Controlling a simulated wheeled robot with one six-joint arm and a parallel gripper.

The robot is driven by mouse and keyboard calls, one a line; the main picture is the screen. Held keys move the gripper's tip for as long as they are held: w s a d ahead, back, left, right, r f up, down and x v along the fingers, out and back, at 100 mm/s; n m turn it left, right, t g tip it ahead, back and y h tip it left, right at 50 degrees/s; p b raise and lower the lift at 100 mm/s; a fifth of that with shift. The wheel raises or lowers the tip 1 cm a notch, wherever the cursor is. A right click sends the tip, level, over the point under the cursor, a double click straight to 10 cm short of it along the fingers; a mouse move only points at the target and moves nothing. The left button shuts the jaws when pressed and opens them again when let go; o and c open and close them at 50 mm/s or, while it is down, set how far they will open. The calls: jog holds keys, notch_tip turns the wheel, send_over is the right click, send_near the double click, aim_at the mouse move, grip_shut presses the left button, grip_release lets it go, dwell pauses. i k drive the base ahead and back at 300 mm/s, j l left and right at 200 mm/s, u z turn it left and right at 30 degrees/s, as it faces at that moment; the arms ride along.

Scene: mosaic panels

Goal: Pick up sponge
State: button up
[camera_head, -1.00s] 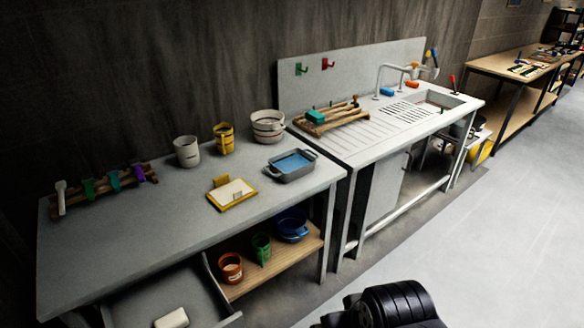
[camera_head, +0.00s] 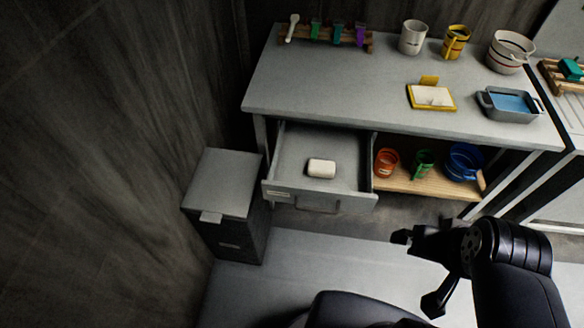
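A white, rounded block (camera_head: 321,168), possibly the sponge, lies alone in the open grey drawer (camera_head: 345,160) under the table. A teal block (camera_head: 571,69) lies on a wooden rack at the right edge; I cannot tell which of them is the sponge. My gripper (camera_head: 418,271) is black and sits in front of the table, below and to the right of the drawer. Its two fingers are spread wide apart with only floor between them. It is apart from both blocks.
A grey lidded bin (camera_head: 222,185) stands left of the drawer. The grey table (camera_head: 370,85) carries cups, a yellow-framed tray (camera_head: 432,97) and a basin of blue water (camera_head: 510,104). Cups and a blue bowl (camera_head: 464,160) stand on the lower shelf (camera_head: 405,184).

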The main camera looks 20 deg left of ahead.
aim_at(322, 169)
jog(key=u, duration=0.85)
jog(key=i+l+u, duration=0.15)
jog(key=i+u, duration=0.2)
jog(key=i+l+u, duration=0.35)
jog(key=i, duration=0.15)
